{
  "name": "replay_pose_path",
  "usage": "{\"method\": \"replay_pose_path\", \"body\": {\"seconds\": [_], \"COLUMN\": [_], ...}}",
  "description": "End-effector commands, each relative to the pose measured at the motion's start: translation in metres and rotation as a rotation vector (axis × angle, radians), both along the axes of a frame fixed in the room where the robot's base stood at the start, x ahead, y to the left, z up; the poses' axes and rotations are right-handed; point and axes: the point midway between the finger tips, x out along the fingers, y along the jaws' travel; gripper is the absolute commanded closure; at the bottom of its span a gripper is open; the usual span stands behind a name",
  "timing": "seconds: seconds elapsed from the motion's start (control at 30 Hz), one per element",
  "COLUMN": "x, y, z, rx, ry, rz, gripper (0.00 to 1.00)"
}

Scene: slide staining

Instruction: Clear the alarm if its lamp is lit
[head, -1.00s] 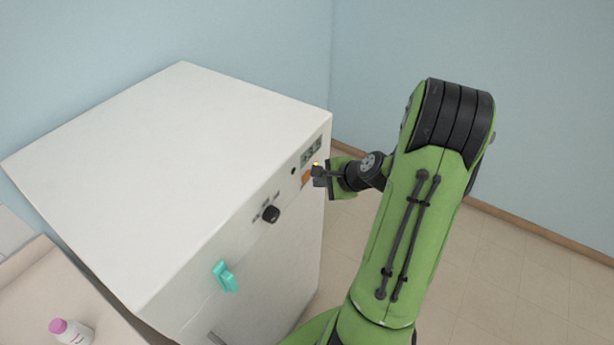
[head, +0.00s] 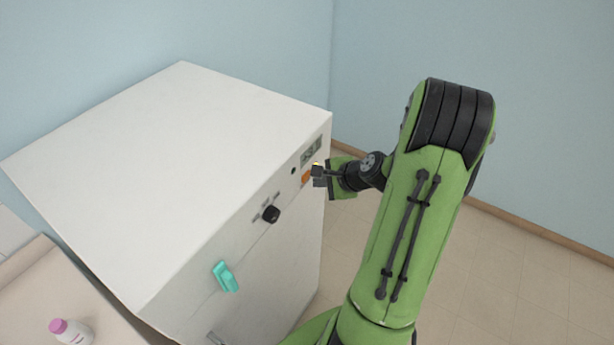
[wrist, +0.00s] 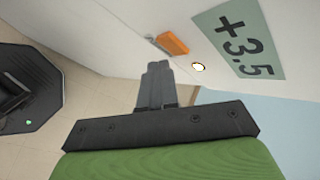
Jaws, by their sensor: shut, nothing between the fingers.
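The white cabinet's front panel carries an orange button (wrist: 172,44), which also shows in the head view (head: 306,177). Beside it is a small round lamp (wrist: 198,67), bright in the middle with a yellow rim, so it looks lit. In the head view the lamp (head: 316,164) is a yellow spot just above my gripper. My gripper (wrist: 158,66) is shut and empty, its fingertips pointing at the panel close to the orange button. In the wrist view a small gap seems to lie between them. In the head view my gripper (head: 318,173) partly covers the button.
A display (wrist: 240,42) reads +3.5 near the lamp. The cabinet (head: 180,150) also has a black knob (head: 271,214) and a teal handle (head: 226,277). A white bottle with a pink cap (head: 70,331) stands at lower left. The floor to the right is clear.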

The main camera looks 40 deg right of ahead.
Motion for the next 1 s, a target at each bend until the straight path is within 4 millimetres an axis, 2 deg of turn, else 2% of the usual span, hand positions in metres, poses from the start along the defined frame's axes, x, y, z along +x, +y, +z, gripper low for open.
{"method": "replay_pose_path", "body": {"seconds": [1.0], "x": [0.0080], "y": [0.0026], "z": [0.0003], "rx": [-0.001], "ry": [0.000], "rz": [-0.001], "gripper": [1.00]}}
